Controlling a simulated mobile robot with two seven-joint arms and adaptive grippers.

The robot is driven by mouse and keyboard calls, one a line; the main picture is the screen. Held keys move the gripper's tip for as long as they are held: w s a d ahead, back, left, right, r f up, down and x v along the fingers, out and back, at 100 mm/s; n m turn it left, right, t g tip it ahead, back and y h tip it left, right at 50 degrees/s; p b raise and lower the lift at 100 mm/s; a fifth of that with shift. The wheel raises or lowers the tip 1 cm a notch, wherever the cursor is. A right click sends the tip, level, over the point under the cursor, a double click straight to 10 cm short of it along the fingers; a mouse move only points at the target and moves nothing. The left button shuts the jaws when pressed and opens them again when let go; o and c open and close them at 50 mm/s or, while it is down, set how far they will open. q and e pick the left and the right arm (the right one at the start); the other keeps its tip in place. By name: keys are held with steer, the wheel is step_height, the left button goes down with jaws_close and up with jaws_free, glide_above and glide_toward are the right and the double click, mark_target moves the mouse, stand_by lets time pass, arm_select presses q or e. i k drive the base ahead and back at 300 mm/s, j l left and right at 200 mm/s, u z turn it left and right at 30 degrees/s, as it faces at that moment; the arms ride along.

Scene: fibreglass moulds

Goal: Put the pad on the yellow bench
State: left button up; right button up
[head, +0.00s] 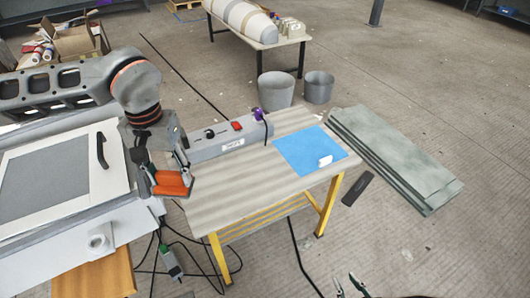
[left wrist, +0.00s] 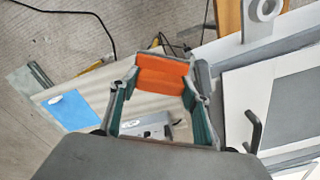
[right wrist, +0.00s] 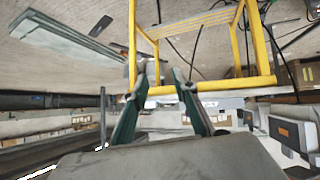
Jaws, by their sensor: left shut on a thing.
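The orange pad (head: 172,184) is held between the fingers of my left gripper (head: 168,176), at the left end of the yellow bench. In the left wrist view the pad (left wrist: 164,76) spans the gap between the fingertips. The yellow bench (head: 225,190) has a striped beige top and yellow legs. The pad appears above the bench's left edge; I cannot tell its exact height. My right gripper (head: 352,286) is low at the bottom edge of the head view. In the right wrist view its fingers (right wrist: 160,72) are apart with nothing between them, near the bench's yellow frame.
On the bench are a grey box with a red switch (head: 228,138) and a blue sheet (head: 300,152) with a small white item (head: 325,161). The front middle top is bare. A white machine (head: 70,185) stands left; grey boards (head: 395,155) lie right. Cables cross the floor.

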mark_target(201, 199)
steer(key=j+z, duration=0.4)
steer(key=j, duration=1)
steer(key=i+z, duration=0.05)
